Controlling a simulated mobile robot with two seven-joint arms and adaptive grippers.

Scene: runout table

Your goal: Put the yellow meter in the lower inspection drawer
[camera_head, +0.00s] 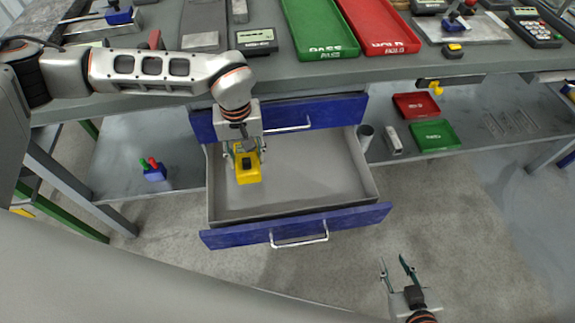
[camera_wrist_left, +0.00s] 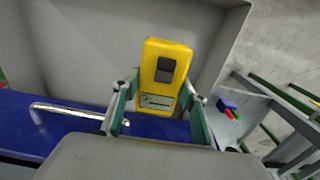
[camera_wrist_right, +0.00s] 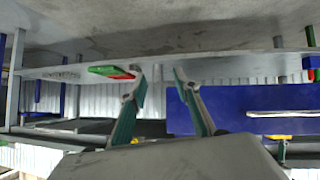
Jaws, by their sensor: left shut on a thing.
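The yellow meter (camera_head: 248,168) is held by my left gripper (camera_head: 243,150) at the left side of the open lower inspection drawer (camera_head: 320,180). In the left wrist view the meter (camera_wrist_left: 165,75) stands between the two fingers (camera_wrist_left: 157,112), its dark screen and label facing the camera. The grey drawer wall (camera_wrist_left: 85,50) lies beyond it. Whether the meter touches the drawer floor cannot be told. My right gripper (camera_head: 398,272) is empty with its fingers apart, in front of the drawer to the right; its fingers (camera_wrist_right: 160,80) also show in the right wrist view.
The closed upper blue drawer (camera_head: 320,112) is above the open one. The bench top carries a green tray (camera_head: 318,30), a red tray (camera_head: 378,25) and several instruments. The lower shelf holds a small red tray (camera_head: 415,104), a green tray (camera_head: 436,135) and a blue block (camera_head: 155,173).

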